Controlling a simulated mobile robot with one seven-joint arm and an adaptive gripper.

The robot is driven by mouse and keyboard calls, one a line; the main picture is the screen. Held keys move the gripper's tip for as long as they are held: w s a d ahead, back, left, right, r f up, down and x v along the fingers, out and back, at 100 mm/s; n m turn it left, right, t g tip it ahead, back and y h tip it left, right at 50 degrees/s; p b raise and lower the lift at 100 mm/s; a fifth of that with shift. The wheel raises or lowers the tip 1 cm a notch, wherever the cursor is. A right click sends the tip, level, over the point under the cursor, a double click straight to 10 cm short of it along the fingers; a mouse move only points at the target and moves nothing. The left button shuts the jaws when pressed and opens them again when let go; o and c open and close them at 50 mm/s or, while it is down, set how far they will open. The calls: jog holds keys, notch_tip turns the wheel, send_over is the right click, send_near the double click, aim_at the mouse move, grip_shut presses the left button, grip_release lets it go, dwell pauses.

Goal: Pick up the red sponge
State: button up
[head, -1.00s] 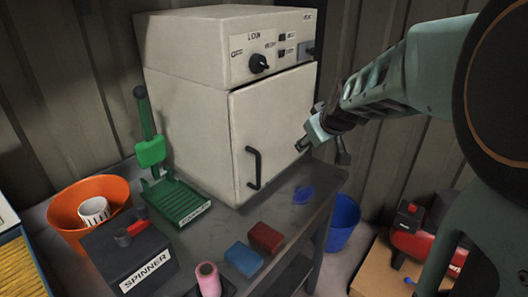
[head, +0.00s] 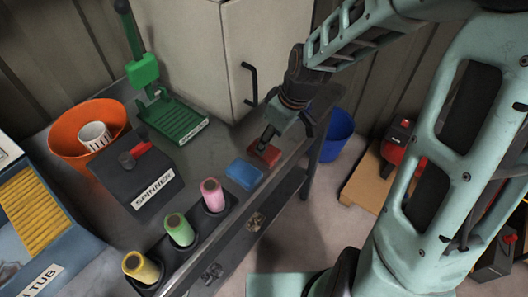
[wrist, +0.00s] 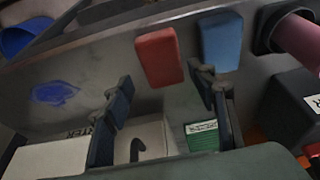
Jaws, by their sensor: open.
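The red sponge (head: 264,154) lies flat on the dark workbench (head: 215,150) near its front edge, just right of a blue sponge (head: 244,174). My gripper (head: 286,137) is open and empty, pointing down just above and behind the red sponge; one finger covers part of it in the head view. In the wrist view, the red sponge (wrist: 158,57) lies just beyond the fingertips, between their lines, with the blue sponge (wrist: 221,41) to its right, beyond the right finger. I cannot tell the exact height of my gripper (wrist: 163,80) above the bench.
A green press (head: 175,118), a spinner box (head: 140,180) and an orange bucket (head: 70,140) are to the left. Pink, green and yellow rolls (head: 180,230) line the front edge. A blue bin (head: 337,135) stands beyond the bench.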

aim_at(271, 157)
jog(key=x, duration=0.4)
jog(key=shift+s+a+f, duration=0.1)
jog(key=shift+a+f, duration=0.1)
jog(key=shift+f, duration=0.55)
jog(key=shift+f+b, duration=0.25)
jog(key=shift+b, duration=0.1)
jog(key=shift+c, duration=0.2)
jog(key=c, duration=0.7)
